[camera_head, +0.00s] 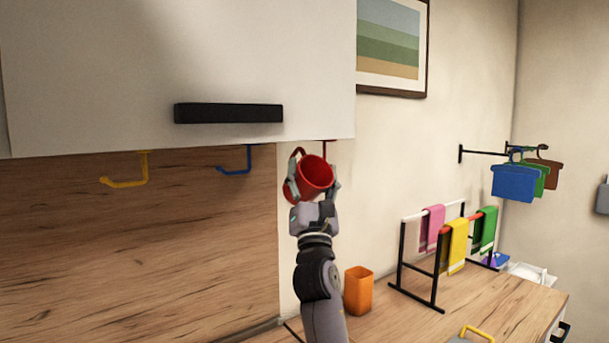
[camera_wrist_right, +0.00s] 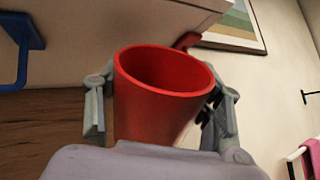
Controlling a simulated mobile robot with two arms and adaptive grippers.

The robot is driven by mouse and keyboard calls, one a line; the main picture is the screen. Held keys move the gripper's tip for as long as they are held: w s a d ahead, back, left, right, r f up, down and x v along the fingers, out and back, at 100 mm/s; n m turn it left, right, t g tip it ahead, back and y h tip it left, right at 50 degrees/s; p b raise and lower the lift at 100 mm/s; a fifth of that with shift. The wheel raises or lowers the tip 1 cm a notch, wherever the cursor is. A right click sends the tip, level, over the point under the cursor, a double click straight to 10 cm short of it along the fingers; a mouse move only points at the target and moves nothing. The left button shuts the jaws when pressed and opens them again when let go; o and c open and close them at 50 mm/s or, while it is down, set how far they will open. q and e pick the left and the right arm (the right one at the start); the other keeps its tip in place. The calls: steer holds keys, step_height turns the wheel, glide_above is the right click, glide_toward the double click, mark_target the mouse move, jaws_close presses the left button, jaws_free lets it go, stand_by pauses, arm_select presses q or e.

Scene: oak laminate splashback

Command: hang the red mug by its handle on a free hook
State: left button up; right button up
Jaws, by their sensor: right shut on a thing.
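The red mug (camera_head: 316,174) is held up just under the wall cabinet, tilted with its mouth facing the head camera. My right gripper (camera_head: 312,190) is shut on it, a finger on each side. The mug also fills the middle of the right wrist view (camera_wrist_right: 160,95). A red loop, seemingly its handle, shows at its upper left. A red hook (camera_head: 324,148) hangs from the cabinet just above the mug and is partly hidden by it. I cannot tell whether handle and hook touch. A blue hook (camera_head: 248,158) and a yellow hook (camera_head: 128,183) hang empty farther left.
The white cabinet (camera_head: 90,70) with a black handle (camera_head: 228,113) is close above the mug. Below stand an orange cup (camera_head: 358,291) and a rack (camera_head: 402,255) with several cloths on the counter (camera_head: 500,305). Coloured hanging items (camera_head: 514,184) are at the right.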

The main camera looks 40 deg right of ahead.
mark_target(323, 174)
steer(key=shift+d, duration=0.6)
steer(key=shift+s+d+f, duration=0.1)
steer(key=shift+d+f, duration=0.05)
steer(key=shift+d, duration=0.35)
steer(key=shift+s+d+f, duration=0.1)
steer(key=shift+d, duration=0.35)
steer(key=shift+d+f+b, duration=0.35)
steer(key=shift+d+b, duration=0.05)
steer(key=shift+d, duration=0.25)
steer(key=shift+w+d+f+b, duration=0.1)
steer(key=shift+f+b, duration=0.35)
steer(key=shift+b, duration=0.05)
steer(key=o, duration=1.4)
steer(key=shift+o, duration=0.4)
steer(key=shift+f, duration=0.1)
